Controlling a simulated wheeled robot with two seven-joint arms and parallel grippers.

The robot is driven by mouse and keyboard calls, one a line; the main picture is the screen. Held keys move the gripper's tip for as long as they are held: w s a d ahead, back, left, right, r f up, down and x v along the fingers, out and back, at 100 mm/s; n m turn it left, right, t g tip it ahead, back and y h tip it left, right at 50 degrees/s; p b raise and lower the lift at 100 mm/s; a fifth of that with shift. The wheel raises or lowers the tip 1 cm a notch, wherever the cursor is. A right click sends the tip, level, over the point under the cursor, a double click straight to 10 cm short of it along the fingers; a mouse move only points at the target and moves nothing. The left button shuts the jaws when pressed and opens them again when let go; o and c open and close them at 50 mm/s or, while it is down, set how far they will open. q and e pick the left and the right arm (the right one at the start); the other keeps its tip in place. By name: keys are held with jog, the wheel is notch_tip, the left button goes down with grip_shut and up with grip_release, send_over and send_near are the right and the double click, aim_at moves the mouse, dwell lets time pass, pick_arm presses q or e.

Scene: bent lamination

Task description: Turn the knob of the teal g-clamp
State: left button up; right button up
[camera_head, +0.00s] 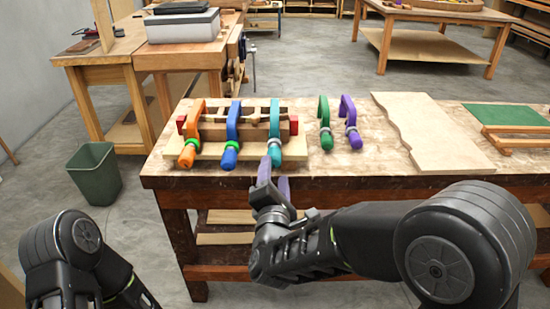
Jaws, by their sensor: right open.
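The teal g-clamp (275,122) is upright on the bent lamination form (245,146), the rightmost of three clamps on it. Its knob (275,158) is at the lower front end, partly hidden by a finger of my right gripper. My right gripper (274,172) is open, with its two purple-grey fingers pointing at the knob from the near side. The fingers are at or just below the knob; I cannot tell whether they touch it. My left arm is at the lower left, and its gripper is out of view.
An orange clamp (194,125) and a blue clamp (232,122) stand left of the teal one. A wavy board (430,130) lies farther right on the workbench (350,175).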

aim_at(275, 163)
jog(key=w, duration=0.6)
jog(key=shift+w+d, duration=0.25)
jog(key=shift+w, duration=0.1)
jog(key=shift+c, duration=0.5)
grip_shut()
